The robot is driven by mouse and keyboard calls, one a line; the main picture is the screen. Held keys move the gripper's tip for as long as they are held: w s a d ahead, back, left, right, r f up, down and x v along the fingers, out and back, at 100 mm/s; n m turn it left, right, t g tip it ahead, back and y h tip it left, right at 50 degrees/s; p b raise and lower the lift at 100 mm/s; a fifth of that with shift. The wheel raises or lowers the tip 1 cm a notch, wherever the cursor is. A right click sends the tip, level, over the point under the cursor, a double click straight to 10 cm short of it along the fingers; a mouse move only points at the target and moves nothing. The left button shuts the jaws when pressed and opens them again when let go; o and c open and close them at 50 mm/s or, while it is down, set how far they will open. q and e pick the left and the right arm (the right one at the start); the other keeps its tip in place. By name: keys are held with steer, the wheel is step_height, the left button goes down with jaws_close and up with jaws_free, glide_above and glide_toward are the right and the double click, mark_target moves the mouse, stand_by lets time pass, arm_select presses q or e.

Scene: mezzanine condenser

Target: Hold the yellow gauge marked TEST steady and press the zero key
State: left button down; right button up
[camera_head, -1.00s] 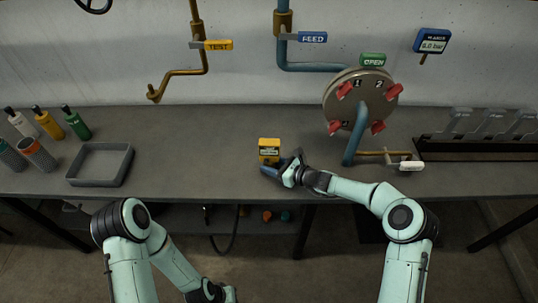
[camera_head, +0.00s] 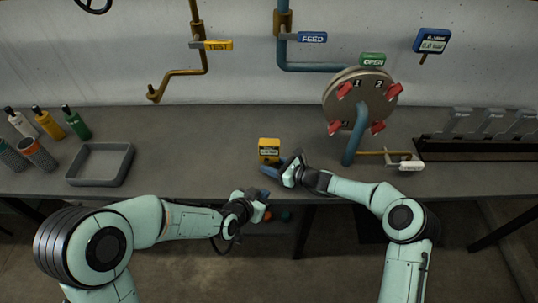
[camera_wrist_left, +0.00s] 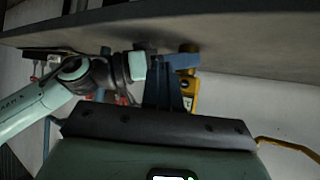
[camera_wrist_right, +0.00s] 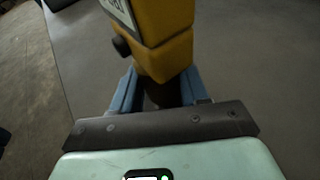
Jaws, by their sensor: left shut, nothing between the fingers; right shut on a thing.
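The yellow gauge (camera_head: 268,148) stands upright near the front of the workbench. Its label is too small to read in the head view. In the right wrist view the gauge (camera_wrist_right: 165,45) is close up, its label cut off, with a dark round knob on its side (camera_wrist_right: 121,47); I cannot tell if this is the zero key. My right gripper (camera_head: 273,169) is shut on the lower part of the gauge. My left gripper (camera_head: 264,202) is shut and empty, in front of the bench edge and below the gauge. In the left wrist view the gauge (camera_wrist_left: 190,92) shows behind its fingers.
A grey tray (camera_head: 73,181) and several bottles stand at the left of the bench (camera_head: 200,135). A valve wheel with red grips (camera_head: 359,98) and a blue pipe rise at the right.

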arm_select(q)
glide_toward(271, 164)
steer(key=shift+w+d+f, duration=0.5)
steer(key=shift+f, duration=0.25)
steer(key=shift+w+d+f, duration=0.5)
steer(key=shift+d+f, duration=0.05)
steer(key=shift+f, duration=0.2)
stand_by(1.1)
steer(key=shift+w, duration=0.4)
steer(key=shift+w, duration=0.25)
stand_by(0.3)
steer(key=shift+s, duration=0.7)
steer(key=s, duration=0.6)
